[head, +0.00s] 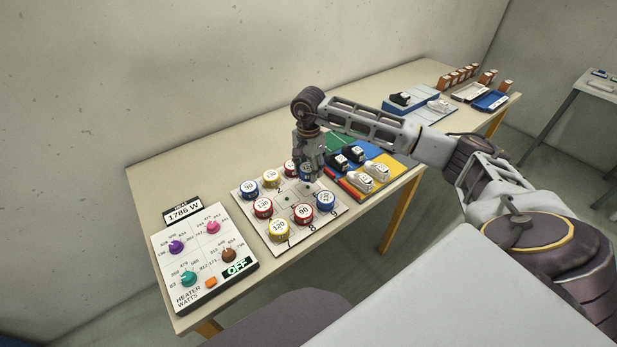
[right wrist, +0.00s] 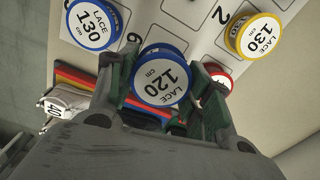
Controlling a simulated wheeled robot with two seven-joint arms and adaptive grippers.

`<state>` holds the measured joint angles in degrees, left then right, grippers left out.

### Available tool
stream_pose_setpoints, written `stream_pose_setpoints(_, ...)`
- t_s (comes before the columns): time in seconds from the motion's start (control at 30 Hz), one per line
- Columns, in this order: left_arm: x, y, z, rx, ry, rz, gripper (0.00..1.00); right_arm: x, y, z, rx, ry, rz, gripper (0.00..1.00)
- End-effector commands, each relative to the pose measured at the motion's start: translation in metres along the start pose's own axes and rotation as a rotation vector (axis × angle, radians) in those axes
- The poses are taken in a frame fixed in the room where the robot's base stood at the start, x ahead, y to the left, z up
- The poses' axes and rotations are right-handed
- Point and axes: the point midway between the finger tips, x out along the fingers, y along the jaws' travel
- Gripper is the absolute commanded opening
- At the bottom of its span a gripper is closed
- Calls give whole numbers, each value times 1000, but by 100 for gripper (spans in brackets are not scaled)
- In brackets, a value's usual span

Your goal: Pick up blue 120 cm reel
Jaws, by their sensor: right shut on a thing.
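My right gripper (head: 309,172) is over the far right part of the white numbered board (head: 314,229) in the head view. In the right wrist view its two fingers (right wrist: 165,88) are shut on the blue reel marked LACE 120 cm (right wrist: 161,76), one finger on each side. The label faces the camera. The fingers largely hide this reel in the head view, and I cannot tell whether it touches the board. My left gripper is not in view.
Other reels stand close by, including a red 90 reel (head: 302,213), a yellow 120 reel (head: 279,230) and a blue 90 reel (head: 249,188). Shoes (head: 375,171) on a coloured mat lie to the right. The heater panel (head: 197,252) is at the left.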

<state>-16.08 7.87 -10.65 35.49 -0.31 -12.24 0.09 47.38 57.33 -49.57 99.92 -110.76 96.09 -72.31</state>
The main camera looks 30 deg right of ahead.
Motion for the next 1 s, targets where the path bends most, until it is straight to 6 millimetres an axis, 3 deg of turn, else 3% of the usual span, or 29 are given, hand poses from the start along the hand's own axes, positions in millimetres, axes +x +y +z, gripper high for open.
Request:
stream_pose_setpoints(0.1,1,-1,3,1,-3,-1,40,-19,-1,0,1,2,-4,26)
stream_pose_setpoints(0.33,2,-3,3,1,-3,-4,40,-40,0,0,1,1,-2,26)
stream_pose_setpoints(1.0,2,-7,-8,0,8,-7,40,-44,0,0,1,0,-1,26)
